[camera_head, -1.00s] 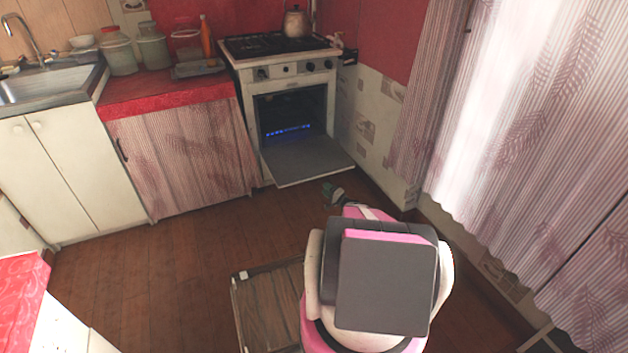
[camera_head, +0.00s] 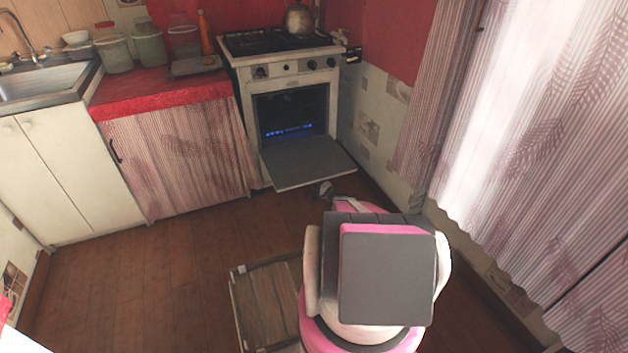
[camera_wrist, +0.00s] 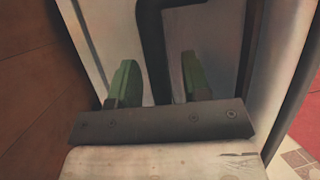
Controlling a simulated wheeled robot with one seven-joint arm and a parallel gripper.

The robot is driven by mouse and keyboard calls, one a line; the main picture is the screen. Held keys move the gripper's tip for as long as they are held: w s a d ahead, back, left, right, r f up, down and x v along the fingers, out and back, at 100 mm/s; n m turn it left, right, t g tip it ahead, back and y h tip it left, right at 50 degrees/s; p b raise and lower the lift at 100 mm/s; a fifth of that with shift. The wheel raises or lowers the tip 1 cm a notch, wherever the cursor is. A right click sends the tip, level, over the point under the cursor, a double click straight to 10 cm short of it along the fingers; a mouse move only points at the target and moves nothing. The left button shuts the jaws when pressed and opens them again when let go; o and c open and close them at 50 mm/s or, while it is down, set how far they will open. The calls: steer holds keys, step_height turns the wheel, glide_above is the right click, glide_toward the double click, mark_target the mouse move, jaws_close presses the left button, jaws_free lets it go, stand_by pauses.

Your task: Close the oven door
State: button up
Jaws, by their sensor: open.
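The oven (camera_head: 290,107) is in the white stove at the back, with blue flames glowing inside. Its door (camera_head: 305,163) hangs open, folded down to roughly level, with its front edge toward me. My gripper (camera_head: 323,188) is at the door's front edge, low and right of its middle; my arm partly hides it, and I cannot tell whether it touches. In the wrist view, my gripper (camera_wrist: 157,82) has its two green fingertips apart. A dark bent bar (camera_wrist: 155,45) shows between and beyond them against a pale panel; I cannot tell whether it is gripped.
A wooden crate-like box (camera_head: 265,305) is on the floor left of my arm. A curtained counter (camera_head: 175,158) adjoins the stove on the left. A tiled wall (camera_head: 370,125) and striped curtains (camera_head: 560,150) are at the right. The floor (camera_head: 170,265) at left is clear.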

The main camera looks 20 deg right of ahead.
mark_target(315, 171)
steer(key=shift+w+a, duration=0.1)
jaws_close()
steer(key=shift+r, duration=0.55)
steer(key=shift+m+g, duration=0.3)
steer(key=shift+g, duration=0.3)
steer(key=r, duration=1)
steer(key=shift+s, duration=0.35)
steer(key=w+r+m+g+h, duration=0.3)
steer(key=w+r+g, duration=0.7)
steer(key=r, duration=0.8)
steer(key=w+r+g, duration=0.1)
steer(key=w+r, duration=0.3)
steer(key=w, duration=0.8)
steer(key=shift+w+a+m, duration=0.25)
steer(key=shift+a+m, duration=0.05)
steer(key=shift+a, duration=0.05)
steer(key=shift+w+r, duration=0.15)
steer(key=shift+r, duration=0.05)
